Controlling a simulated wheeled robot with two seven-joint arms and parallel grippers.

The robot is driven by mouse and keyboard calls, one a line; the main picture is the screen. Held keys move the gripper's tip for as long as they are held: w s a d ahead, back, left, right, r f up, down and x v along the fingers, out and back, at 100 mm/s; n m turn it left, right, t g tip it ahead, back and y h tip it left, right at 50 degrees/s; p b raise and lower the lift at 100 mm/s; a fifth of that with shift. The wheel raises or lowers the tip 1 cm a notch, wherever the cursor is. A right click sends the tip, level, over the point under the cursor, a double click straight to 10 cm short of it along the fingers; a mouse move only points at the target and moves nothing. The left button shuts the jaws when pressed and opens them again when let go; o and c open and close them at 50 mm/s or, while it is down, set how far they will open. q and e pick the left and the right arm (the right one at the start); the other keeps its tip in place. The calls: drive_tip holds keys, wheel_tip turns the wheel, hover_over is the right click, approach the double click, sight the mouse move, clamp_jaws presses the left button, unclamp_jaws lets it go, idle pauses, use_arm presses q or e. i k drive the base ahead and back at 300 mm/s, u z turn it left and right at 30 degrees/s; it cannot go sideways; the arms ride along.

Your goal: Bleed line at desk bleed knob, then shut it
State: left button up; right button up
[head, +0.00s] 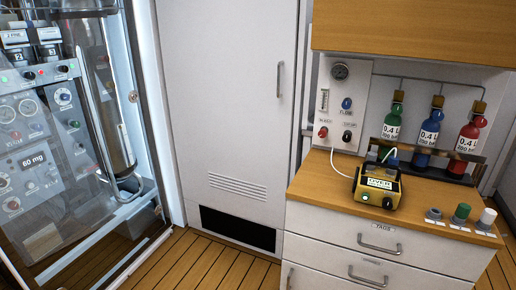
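The pale fill panel (335,106) stands upright behind the wooden desk top (318,188). The knobs' turn positions and the gauge needle are not clear. A thin white line (334,166) runs from the panel's lower part to a yellow box (378,186) with a lit display on the desk. Neither of my grippers shows.
Green (393,125), blue (429,133) and red (468,138) bottles stand in a rack behind the desk. A wooden cabinet (415,30) overhangs the back. A glass-fronted instrument unit (60,130) stands left.

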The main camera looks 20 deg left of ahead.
sight(322, 133)
drive_tip(key=z, duration=0.25)
drive_tip(key=k, duration=0.35)
drive_tip(key=u, duration=1.85)
drive_tip(key=i, duration=1.55)
drive_tip(key=z, duration=1.05)
